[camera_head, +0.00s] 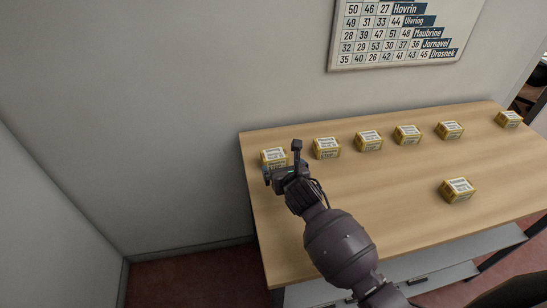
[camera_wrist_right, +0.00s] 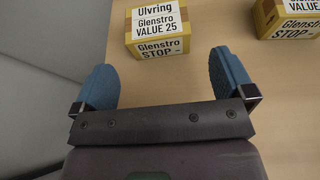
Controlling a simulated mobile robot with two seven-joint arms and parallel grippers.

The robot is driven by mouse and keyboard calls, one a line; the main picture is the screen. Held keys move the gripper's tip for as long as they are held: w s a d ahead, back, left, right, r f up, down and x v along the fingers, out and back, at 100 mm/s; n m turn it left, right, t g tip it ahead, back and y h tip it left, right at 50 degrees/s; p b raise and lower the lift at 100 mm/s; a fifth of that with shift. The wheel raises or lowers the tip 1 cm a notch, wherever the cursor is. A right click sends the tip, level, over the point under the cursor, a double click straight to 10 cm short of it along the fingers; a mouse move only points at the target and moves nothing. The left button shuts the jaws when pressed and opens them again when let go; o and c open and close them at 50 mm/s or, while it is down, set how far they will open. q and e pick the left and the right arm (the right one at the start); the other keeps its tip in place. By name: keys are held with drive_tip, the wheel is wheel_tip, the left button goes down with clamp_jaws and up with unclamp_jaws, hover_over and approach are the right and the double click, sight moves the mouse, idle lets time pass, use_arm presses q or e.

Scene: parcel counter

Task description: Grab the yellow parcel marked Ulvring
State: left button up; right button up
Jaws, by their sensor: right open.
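The yellow parcel (camera_wrist_right: 157,30) with a white label reading "Ulvring, Glenstro, VALUE 25" stands in the right wrist view, just beyond my fingertips. In the head view it appears to be the leftmost yellow parcel (camera_head: 273,157) at the back left of the table, partly behind my gripper. My right gripper (camera_head: 282,164) is open and empty; its blue fingers also show in the right wrist view (camera_wrist_right: 166,75), spread wider than the parcel, which lies ahead of the gap between them. My left gripper is not in view.
A second yellow parcel (camera_wrist_right: 289,17) stands to the right. Several more yellow parcels (camera_head: 369,140) line the back of the wooden table (camera_head: 370,200), and one (camera_head: 457,190) stands nearer the front. A wall board (camera_head: 400,30) lists names and numbers. The table's middle is clear.

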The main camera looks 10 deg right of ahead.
sight(277, 161)
drive_tip(key=shift+x, duration=3.75)
drive_tip(key=shift+a+f, duration=0.1)
drive_tip(key=shift+a, duration=0.05)
drive_tip(key=shift+c, duration=0.2)
drive_tip(key=c, duration=0.8)
drive_tip(key=shift+o, duration=0.2)
